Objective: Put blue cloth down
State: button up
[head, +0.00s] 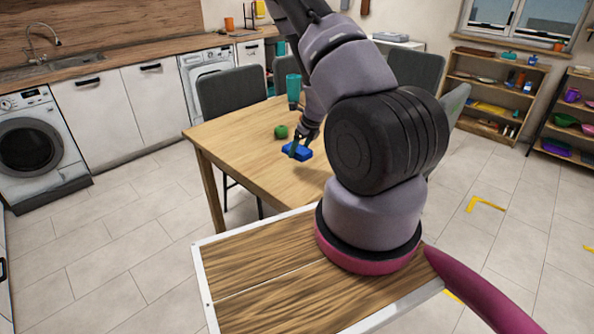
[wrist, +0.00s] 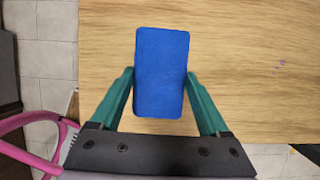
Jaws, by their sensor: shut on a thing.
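The blue cloth (head: 298,152) is a small, flat-looking blue rectangle at the wooden dining table (head: 235,140). In the wrist view the blue cloth (wrist: 161,70) lies between the two teal fingers of my gripper (wrist: 161,85), over the light wood tabletop (wrist: 245,60). My gripper (head: 299,146) is shut on the cloth, with a finger along each long side. Whether the cloth touches the tabletop or is held just above it I cannot tell.
A green round item (head: 281,132) lies on the table left of my gripper, and a teal cup (head: 293,88) stands behind. Dark chairs (head: 232,92) surround the table. The tabletop's front left is clear. Shelves (head: 495,90) stand at the right.

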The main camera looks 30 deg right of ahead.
aim_at(297, 171)
jog(key=shift+f, duration=3.6)
jog(key=shift+f, duration=0.15)
jog(key=o, duration=1.3)
